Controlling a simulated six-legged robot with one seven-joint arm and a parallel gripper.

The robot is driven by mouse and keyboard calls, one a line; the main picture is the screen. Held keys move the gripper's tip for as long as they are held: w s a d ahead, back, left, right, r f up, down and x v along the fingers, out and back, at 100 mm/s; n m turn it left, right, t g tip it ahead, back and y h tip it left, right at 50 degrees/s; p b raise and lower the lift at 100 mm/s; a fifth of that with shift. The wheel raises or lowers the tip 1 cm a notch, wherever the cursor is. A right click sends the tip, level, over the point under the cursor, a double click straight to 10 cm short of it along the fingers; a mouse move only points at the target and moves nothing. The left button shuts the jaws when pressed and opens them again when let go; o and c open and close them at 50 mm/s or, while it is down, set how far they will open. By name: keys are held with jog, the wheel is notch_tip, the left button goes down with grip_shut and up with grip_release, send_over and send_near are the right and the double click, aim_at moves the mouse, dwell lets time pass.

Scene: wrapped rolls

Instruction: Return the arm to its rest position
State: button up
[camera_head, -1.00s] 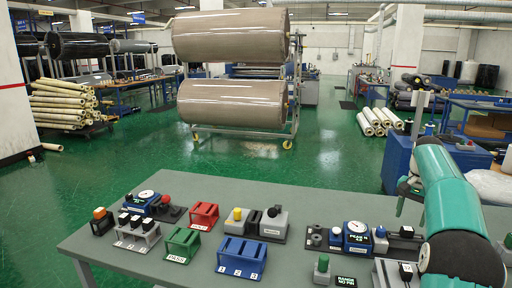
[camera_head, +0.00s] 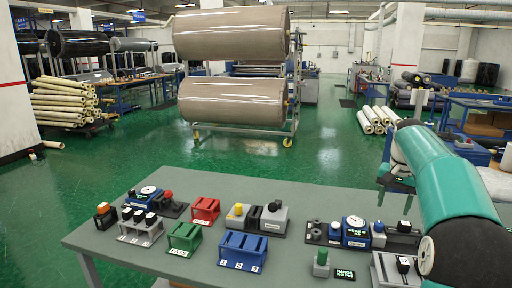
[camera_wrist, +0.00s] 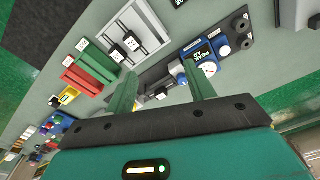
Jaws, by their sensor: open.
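My teal arm rises at the right of the head view and bends over the table's right side. My gripper (camera_head: 394,190) hangs at its end above the back right of the grey table (camera_head: 310,193), its fingers apart with nothing seen between them. In the wrist view my gripper (camera_wrist: 162,85) shows two green fingers spread wide, with the tabletop and its devices below. A blue gauge unit (camera_head: 355,232) stands on the table below and left of my gripper, apart from it.
On the table stand a blue slotted rack (camera_head: 243,252), a green rack (camera_head: 184,238), a red rack (camera_head: 205,210) and a grey rack with black-topped pieces (camera_head: 141,230). Large wrapped rolls (camera_head: 232,102) stand on a cart behind.

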jog(key=s+a+r+n+t, duration=0.1)
jog(key=s+a+r+n, duration=0.1)
jog(key=s+a, duration=0.5)
jog(key=s+a+r+n+t, duration=0.1)
jog(key=s+a+r, duration=0.2)
jog(key=s+a, duration=0.35)
jog(key=s+a+f+n+t, duration=0.1)
jog(key=s+a+f, duration=0.3)
jog(key=s, duration=0.5)
jog(key=s+a+f+n+t, duration=0.1)
jog(key=s+a+f+n, duration=0.2)
jog(key=s, duration=0.7)
notch_tip(320, 180, down, 3)
jog(key=shift+a+r+n+t, duration=0.1)
jog(key=shift+a+n+t, duration=0.25)
jog(key=shift+a, duration=0.85)
jog(key=shift+d, duration=0.1)
